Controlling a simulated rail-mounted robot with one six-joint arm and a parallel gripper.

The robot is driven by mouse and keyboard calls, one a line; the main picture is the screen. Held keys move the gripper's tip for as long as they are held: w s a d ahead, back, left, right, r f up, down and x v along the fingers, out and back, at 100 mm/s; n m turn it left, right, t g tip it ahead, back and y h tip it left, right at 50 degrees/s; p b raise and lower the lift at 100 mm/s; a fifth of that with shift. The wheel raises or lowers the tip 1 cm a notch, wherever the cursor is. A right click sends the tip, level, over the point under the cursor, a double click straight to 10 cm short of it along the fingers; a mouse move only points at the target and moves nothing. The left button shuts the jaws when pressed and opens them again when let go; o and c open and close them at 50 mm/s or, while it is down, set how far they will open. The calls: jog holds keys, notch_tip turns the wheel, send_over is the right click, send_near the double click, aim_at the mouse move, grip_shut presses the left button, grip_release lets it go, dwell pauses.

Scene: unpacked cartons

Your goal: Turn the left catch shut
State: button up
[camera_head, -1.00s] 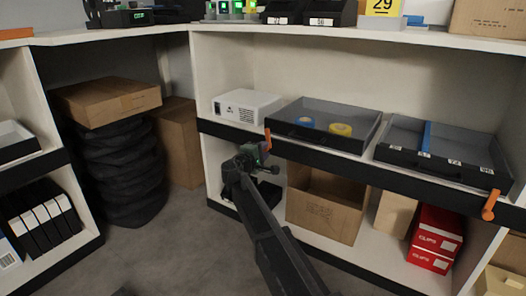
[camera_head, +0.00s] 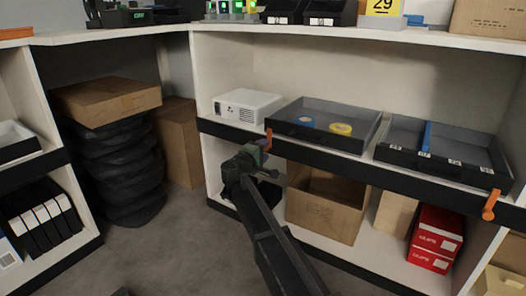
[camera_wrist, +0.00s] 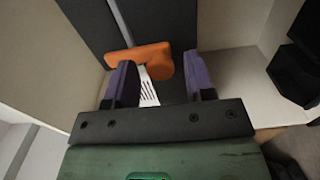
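The left catch (camera_head: 268,139) is a small orange lever on the black front rail of the shelf, at the left end of the drawer with the tapes. In the head view it stands roughly upright. In the wrist view the orange catch (camera_wrist: 138,55) lies across the dark rail, its round end between my fingers and its arm reaching left past the left fingertip. My gripper (camera_wrist: 160,82) is open, with two purple fingers apart; contact with the catch cannot be told. In the head view my gripper (camera_head: 263,151) is just below the catch and its fingers are hardly visible.
The grey drawer (camera_head: 361,137) holds a blue and a yellow tape roll. A second drawer (camera_head: 457,170) stands to the right, with another orange catch (camera_head: 489,206) at its right end. A white projector (camera_head: 247,105) is left of the tapes. An open carton (camera_head: 322,218) sits below.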

jog(key=v, duration=1)
jog(key=shift+s+a, duration=0.2)
jog(key=shift+s, duration=0.15)
